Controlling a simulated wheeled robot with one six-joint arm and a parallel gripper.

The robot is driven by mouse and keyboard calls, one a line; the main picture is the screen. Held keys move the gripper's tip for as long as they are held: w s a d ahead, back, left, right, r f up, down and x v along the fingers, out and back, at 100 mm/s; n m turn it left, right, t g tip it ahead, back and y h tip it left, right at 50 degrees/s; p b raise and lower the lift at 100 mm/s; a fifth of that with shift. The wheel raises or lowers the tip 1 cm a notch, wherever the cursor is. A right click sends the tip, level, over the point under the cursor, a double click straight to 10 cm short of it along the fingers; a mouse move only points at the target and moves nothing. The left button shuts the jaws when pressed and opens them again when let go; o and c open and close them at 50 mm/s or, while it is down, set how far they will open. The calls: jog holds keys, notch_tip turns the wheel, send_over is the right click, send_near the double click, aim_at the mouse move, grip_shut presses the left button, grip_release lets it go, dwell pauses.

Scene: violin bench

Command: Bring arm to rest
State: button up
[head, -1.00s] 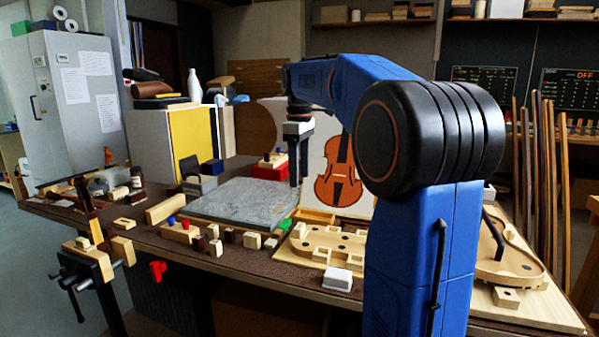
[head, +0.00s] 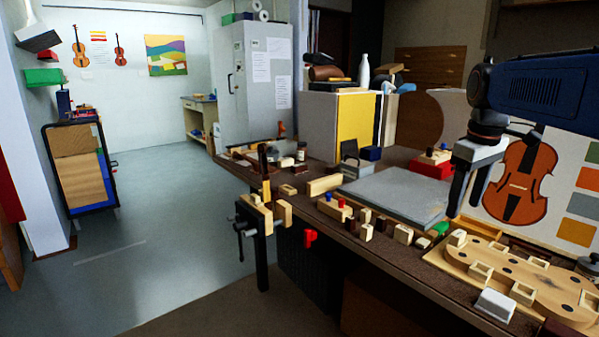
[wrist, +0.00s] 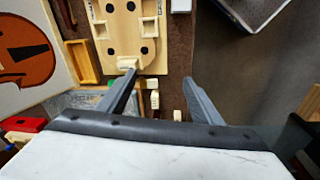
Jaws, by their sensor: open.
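My gripper (head: 464,190) hangs at the right of the head view, fingers pointing down above the bench, in front of the violin picture. In the wrist view my gripper (wrist: 158,85) has its two dark fingers spread wide apart, with nothing between them. My blue arm reaches in from the right edge of the head view. Below and around the gripper lie the wooden violin mould (head: 535,275) and small wooden blocks (wrist: 154,98). The fingers appear to touch nothing.
The bench holds a grey slab (head: 395,195), a white block (head: 494,304), a red box (head: 431,166) and a vise (head: 262,214) at its left end. Open grey floor (head: 165,220) lies left of the bench. A cabinet (head: 255,85) stands behind.

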jog(key=s+a+f+m+t, duration=0.1)
jog(key=s+a+f, duration=0.3)
jog(key=s+f, duration=0.5)
jog(key=s+a+f+m+t, duration=0.2)
jog(key=s+a+f+m, duration=0.2)
jog(key=s+f, duration=0.6)
jog(key=s+a, duration=0.1)
jog(key=s, duration=0.1)
jog(key=shift+s+a, duration=0.15)
jog(key=shift+s, duration=0.25)
